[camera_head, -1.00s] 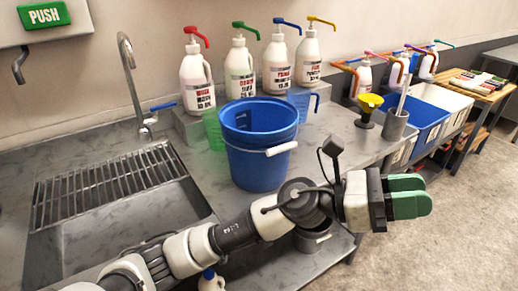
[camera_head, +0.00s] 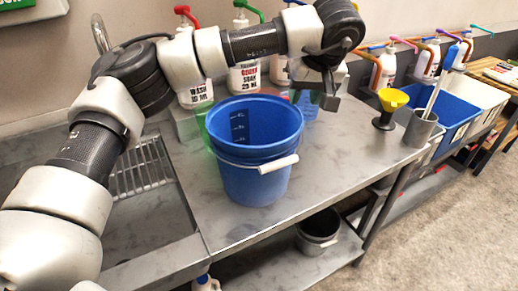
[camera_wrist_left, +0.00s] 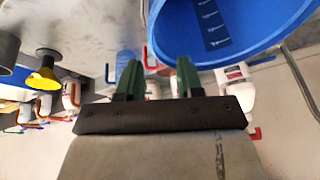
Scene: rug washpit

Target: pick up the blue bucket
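The blue bucket (camera_head: 262,175) stands upright on the steel counter, with scale marks inside and a white handle grip (camera_head: 278,164) hanging at its front right. My left arm arches over from the left, and my left gripper (camera_head: 328,92) is just behind and right of the bucket's rim, pointing down. In the left wrist view the two green fingers (camera_wrist_left: 158,72) are apart with nothing held between them. The bucket (camera_wrist_left: 225,25) fills the upper right there, close to the fingers. The fingertips are mostly hidden in the head view. My right gripper is not in view.
Dispenser bottles (camera_head: 245,78) stand behind the bucket, partly hidden by my arm. A clear blue jug (camera_head: 307,106) is close behind the gripper. The counter's front right is clear.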

